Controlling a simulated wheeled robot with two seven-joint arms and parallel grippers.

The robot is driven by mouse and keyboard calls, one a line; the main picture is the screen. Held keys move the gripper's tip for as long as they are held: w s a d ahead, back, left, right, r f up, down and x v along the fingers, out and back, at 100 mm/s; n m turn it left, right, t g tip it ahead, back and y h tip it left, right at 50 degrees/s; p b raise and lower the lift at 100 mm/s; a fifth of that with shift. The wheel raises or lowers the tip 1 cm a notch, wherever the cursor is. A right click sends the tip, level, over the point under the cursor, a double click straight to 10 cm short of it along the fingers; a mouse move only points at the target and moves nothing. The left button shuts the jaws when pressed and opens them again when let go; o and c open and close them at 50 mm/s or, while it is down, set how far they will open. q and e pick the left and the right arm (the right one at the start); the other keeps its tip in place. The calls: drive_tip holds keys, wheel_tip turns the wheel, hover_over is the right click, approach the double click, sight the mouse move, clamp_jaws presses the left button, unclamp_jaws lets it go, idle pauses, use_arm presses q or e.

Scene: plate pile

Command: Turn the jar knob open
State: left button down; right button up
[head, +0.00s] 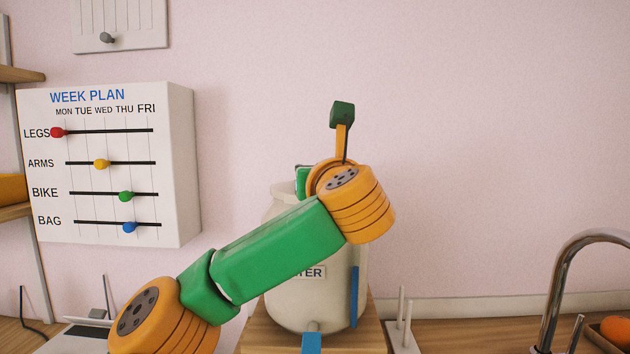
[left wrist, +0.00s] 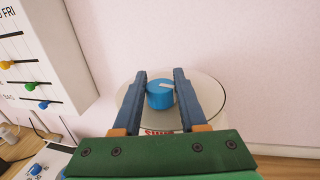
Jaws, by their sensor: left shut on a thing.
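A cream jar (head: 300,305) stands on a wooden block, its label partly hidden by my left arm and ending in "TER". In the left wrist view, its round pale lid (left wrist: 205,88) carries a blue knob (left wrist: 159,99) with a white pointer aimed right and slightly up. Red lettering below the knob is partly covered. My left gripper (left wrist: 162,88) is shut on the knob, one finger on each side. In the head view the knob and the fingers are hidden behind my left wrist. My right gripper is not in view.
A blue tap (head: 312,343) sticks out low at the jar's front. A week-plan board (head: 110,180) with coloured sliders hangs at the left. A white stand with upright pegs (head: 402,330) is right of the block, then a metal faucet (head: 548,300).

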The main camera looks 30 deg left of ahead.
use_arm(q)
drive_tip(key=n+g+y+p, duration=0.1)
drive_tip(key=n+g+y, duration=0.1)
drive_tip(key=shift+r+y, duration=0.1)
drive_tip(key=shift+y, duration=0.2)
drive_tip(key=shift+n+g, duration=0.3)
drive_tip(key=shift+g, duration=0.1)
drive_tip(key=shift+n+g+y, duration=0.3)
drive_tip(key=shift+g+y, duration=0.1)
drive_tip(key=shift+y, duration=0.1)
drive_tip(key=shift+c, duration=2.2)
unclamp_jaws()
drive_tip(key=shift+f, duration=0.2)
drive_tip(key=b+v, duration=0.2)
drive_tip(key=v, duration=0.5)
drive_tip(key=shift+a, duration=0.1)
